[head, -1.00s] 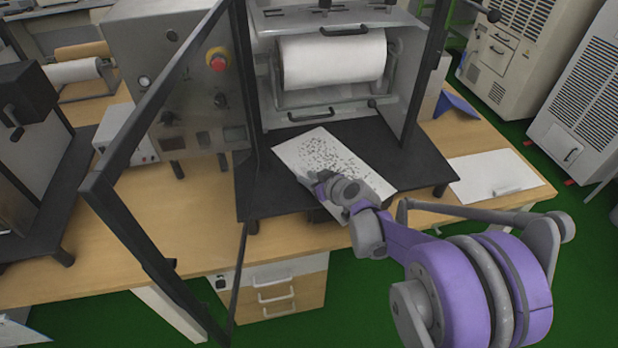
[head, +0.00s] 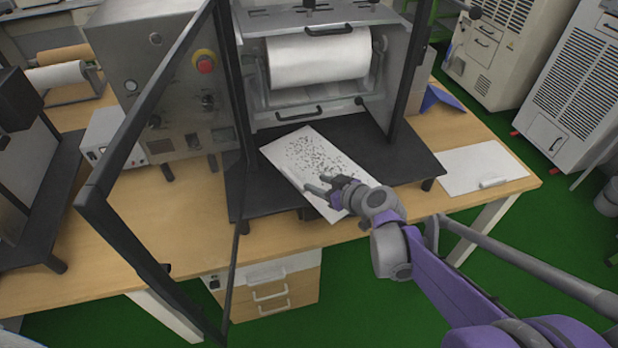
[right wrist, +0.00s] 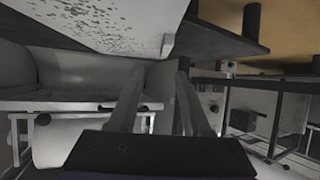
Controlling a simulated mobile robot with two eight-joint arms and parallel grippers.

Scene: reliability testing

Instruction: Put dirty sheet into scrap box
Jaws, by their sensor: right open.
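The dirty sheet (head: 300,158), white with dark specks, lies flat on the black platform in front of the roller machine, its near end reaching past the platform's front edge. My right gripper (head: 324,184) is at the sheet's near right part in the head view, with its fingers apart. In the right wrist view the sheet (right wrist: 95,22) fills the upper left, beyond the open fingers (right wrist: 158,72). I see nothing between the fingers. Whether they touch the sheet I cannot tell. My left gripper is not in view. I cannot make out a scrap box.
The black platform (head: 400,163) stands on a wooden table (head: 490,205). The machine's open door frame (head: 150,110) stands out at the left. A white board (head: 480,168) with a small white item lies at the table's right. Drawers (head: 268,290) are below.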

